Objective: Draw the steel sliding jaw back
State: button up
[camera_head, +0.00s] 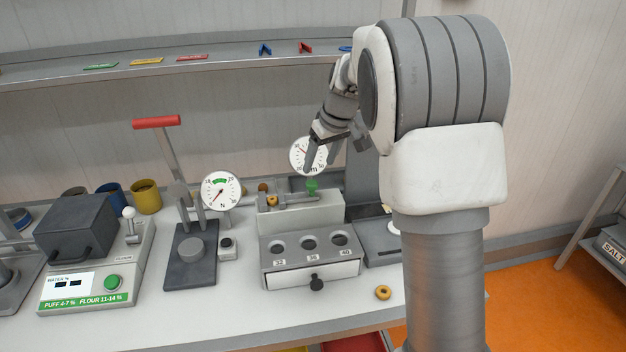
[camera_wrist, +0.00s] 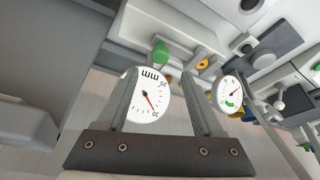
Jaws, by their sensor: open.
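The steel sliding jaw (camera_head: 297,200) appears as a low steel bar on top of the grey measuring block (camera_head: 312,212), with a green knob (camera_head: 312,185) at its right. The knob also shows in the wrist view (camera_wrist: 160,52), beyond my fingertips. A round mm dial (camera_head: 301,146) stands behind the jaw; its face (camera_wrist: 149,97) shows between my fingers in the wrist view. My gripper (camera_head: 321,164) is open and empty, above and near the knob, apart from it. The exact outline of the jaw is hard to make out.
The block has holes marked 32, 36 and 40 and a drawer with a black knob (camera_head: 316,284). Left is a press with an N dial (camera_head: 221,190) and red handle (camera_head: 156,122). A small ring (camera_head: 383,292) lies front right. A shelf (camera_head: 230,62) runs behind.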

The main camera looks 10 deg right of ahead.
aim_at(312, 182)
jog(key=x, duration=0.7)
jog(key=shift+w+f, duration=0.15)
jog(key=shift+f, duration=0.15)
grip_shut()
dwell(1.0)
